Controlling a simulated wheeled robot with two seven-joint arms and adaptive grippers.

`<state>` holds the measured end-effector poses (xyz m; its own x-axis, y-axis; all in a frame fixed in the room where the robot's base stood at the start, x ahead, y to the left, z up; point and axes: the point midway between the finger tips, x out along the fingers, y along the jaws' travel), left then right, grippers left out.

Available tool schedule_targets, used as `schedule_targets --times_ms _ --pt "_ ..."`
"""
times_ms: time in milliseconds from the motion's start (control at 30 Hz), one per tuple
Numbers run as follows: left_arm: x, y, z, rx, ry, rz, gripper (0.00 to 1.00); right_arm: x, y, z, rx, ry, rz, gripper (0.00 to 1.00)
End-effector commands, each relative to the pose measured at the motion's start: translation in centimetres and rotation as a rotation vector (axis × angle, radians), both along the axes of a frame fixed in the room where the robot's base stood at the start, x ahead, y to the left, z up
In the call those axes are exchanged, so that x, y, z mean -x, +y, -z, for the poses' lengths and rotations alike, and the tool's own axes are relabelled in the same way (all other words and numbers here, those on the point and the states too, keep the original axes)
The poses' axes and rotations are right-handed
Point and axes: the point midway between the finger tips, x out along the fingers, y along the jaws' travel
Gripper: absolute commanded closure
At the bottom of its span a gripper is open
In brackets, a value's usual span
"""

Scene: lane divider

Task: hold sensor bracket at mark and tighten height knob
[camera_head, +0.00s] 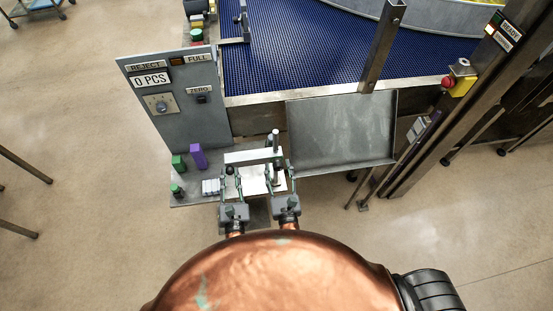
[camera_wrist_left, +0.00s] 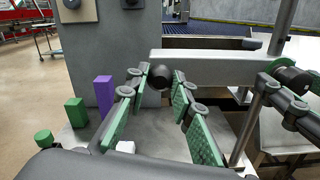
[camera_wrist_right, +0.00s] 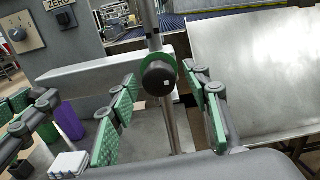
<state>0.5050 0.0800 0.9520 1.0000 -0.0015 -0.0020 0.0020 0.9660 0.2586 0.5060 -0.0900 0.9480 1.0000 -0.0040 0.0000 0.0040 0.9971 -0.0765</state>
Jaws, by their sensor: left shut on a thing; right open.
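The sensor bracket (camera_head: 245,157) is a pale grey horizontal bar joined to an upright metal post (camera_head: 276,142). In the left wrist view the bar (camera_wrist_left: 215,67) carries a short black cylinder (camera_wrist_left: 162,77) on its near face. My left gripper (camera_head: 230,172) is shut on this cylinder of the bracket. I cannot make out the height mark.
A grey control panel (camera_head: 178,115) stands at the left. A metal tray (camera_head: 342,132) lies right of the post, with a blue conveyor (camera_head: 290,50) behind.

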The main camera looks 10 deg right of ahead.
Motion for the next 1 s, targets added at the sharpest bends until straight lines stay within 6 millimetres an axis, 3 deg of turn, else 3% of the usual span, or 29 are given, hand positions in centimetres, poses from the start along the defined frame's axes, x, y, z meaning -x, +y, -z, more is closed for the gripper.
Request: schedule_targets --times_ms 600,1000 --pt "-0.1 0.0 -0.4 0.001 -0.007 -0.001 1.0 11.8 0.1 0.2 -0.007 0.003 -0.006 0.56" --pt "-0.1 0.0 -0.4 0.001 -0.007 -0.001 1.0 10.9 -1.8 7.4 -0.202 0.153 0.029 0.56"
